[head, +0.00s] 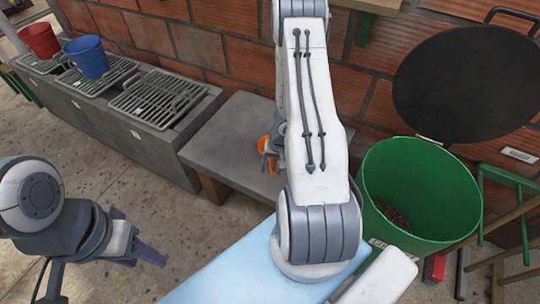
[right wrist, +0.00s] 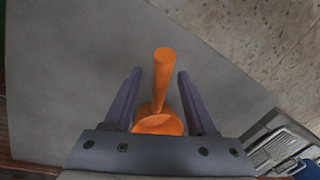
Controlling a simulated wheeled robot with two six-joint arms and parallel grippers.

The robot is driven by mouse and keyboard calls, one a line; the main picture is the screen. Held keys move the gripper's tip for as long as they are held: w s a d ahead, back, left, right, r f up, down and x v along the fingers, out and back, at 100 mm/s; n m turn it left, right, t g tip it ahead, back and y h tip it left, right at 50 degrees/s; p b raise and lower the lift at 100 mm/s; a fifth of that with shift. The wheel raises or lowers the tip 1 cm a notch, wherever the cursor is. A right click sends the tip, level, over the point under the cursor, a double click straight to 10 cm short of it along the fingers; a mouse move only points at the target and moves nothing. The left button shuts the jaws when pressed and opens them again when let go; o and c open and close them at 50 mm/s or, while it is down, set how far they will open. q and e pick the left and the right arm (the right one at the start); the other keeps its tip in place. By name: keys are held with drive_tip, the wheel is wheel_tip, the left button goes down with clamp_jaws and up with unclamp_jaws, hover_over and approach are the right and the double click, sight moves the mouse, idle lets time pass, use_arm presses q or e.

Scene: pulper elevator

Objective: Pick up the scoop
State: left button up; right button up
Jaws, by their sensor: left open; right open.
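The orange scoop (right wrist: 163,85) lies over the grey slab (right wrist: 60,70). In the right wrist view its handle is between the two fingers of my right gripper (right wrist: 160,72), with gaps on both sides, and its bowl is near the palm. My right gripper is open and not closed on it. In the head view a small part of the scoop (head: 264,145) shows beside my right arm, which hides the rest. Whether the gripper touches it cannot be told. My left gripper (head: 150,256) is open and empty at the lower left, away from the slab.
A green bin (head: 425,225) with dark contents stands right of my right arm, below a black round disc (head: 465,85). A grey counter with metal grates (head: 157,97), a blue bucket (head: 87,60) and a red bucket (head: 40,40) is at the left. A brick wall (head: 235,60) runs behind.

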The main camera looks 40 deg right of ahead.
clamp_jaws()
idle(1.3)
